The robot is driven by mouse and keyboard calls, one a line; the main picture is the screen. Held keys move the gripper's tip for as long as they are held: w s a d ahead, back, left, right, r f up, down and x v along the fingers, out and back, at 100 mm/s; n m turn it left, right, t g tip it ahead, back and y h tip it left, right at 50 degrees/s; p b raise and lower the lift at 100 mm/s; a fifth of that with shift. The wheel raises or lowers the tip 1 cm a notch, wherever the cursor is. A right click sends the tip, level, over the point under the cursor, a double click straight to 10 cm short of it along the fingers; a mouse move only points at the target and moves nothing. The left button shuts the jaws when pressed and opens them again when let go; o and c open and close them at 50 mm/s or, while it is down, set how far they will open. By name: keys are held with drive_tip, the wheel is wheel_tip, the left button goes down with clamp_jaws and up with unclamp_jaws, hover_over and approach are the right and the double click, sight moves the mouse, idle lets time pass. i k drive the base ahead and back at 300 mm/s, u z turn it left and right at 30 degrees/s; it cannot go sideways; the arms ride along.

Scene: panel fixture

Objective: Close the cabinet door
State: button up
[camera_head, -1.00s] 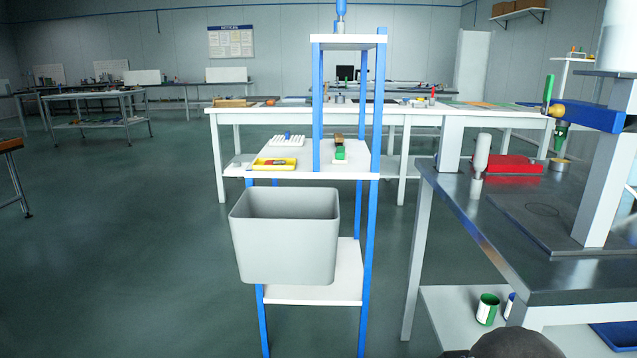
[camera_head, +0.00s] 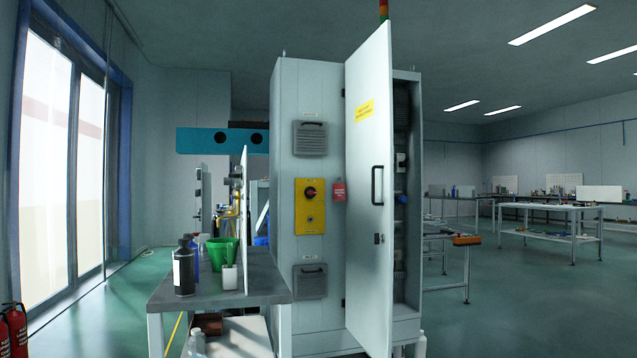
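A tall grey electrical cabinet (camera_head: 310,226) stands in the middle of the camera_head view. Its door (camera_head: 366,250) is white-grey with a yellow label, a black handle (camera_head: 377,185) and a small dark lock below it. The door stands wide open, hinged on its left edge and swung out toward me. To its right the cabinet's interior (camera_head: 401,190) shows as a narrow dark strip with components. The door hides the rest of the inside. My gripper is not in the picture.
A grey workbench (camera_head: 213,289) with a dark bottle (camera_head: 183,266) and a green container (camera_head: 222,254) stands at the cabinet's left front. A bottle (camera_head: 421,345) stands on the floor by the cabinet's right. Fire extinguishers (camera_head: 16,330) are at far left. Floor at right front is clear.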

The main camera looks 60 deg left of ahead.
sight(369, 194)
drive_tip(key=u, duration=1.55)
drive_tip(key=i, duration=0.6)
drive_tip(key=z, duration=0.6)
drive_tip(key=i, duration=0.85)
drive_tip(key=u, duration=0.4)
drive_tip(key=i, duration=0.95)
drive_tip(key=u, duration=0.7)
